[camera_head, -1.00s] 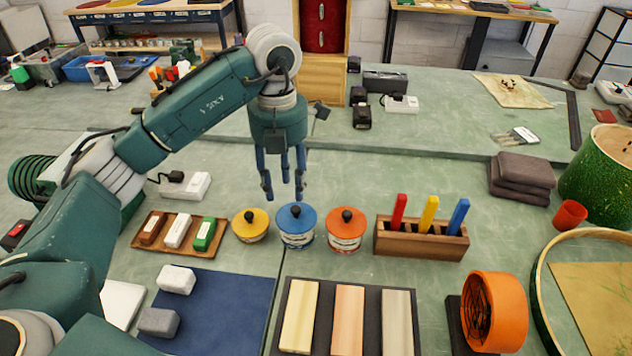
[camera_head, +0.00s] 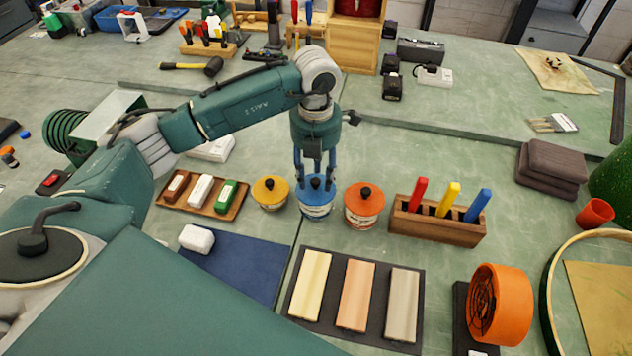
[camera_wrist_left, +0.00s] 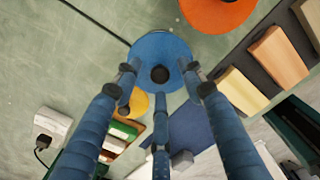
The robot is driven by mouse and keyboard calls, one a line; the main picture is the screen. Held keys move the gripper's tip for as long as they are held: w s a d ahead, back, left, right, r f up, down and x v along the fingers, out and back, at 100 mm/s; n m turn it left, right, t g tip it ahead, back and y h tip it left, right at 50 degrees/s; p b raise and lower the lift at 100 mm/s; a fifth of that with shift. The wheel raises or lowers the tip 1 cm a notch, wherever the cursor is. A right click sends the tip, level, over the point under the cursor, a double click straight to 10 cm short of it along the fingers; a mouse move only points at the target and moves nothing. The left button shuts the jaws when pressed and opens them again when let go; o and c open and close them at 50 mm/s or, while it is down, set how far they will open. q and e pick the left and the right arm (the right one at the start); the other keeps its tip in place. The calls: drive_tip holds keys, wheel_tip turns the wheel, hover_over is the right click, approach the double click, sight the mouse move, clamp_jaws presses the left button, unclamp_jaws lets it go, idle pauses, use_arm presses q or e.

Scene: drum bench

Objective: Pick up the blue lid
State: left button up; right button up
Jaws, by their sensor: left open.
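The blue lid (camera_head: 325,190) with its dark round knob sits on a can (camera_head: 317,210) between a yellow-lidded can (camera_head: 270,192) and an orange-lidded can (camera_head: 363,205). In the left wrist view the blue lid (camera_wrist_left: 160,48) and its black knob lie just beyond the fingertips. My left gripper (camera_head: 316,180) points down right over the blue lid, its fingers open around the knob. In the left wrist view the left gripper (camera_wrist_left: 160,85) has its three fingers spread, with nothing held. I cannot tell whether the fingertips touch the lid. My right gripper is not in view.
A wooden tray (camera_head: 222,212) of small blocks is left of the cans. A wooden holder (camera_head: 437,228) with red, yellow and blue pieces is on the right. A dark board (camera_head: 337,330) with several bars lies in front. Open bench lies behind the cans.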

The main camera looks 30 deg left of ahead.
use_arm(q)
drive_tip(key=shift+f, duration=0.75)
clamp_jaws()
drive_tip(key=shift+r, duration=0.15)
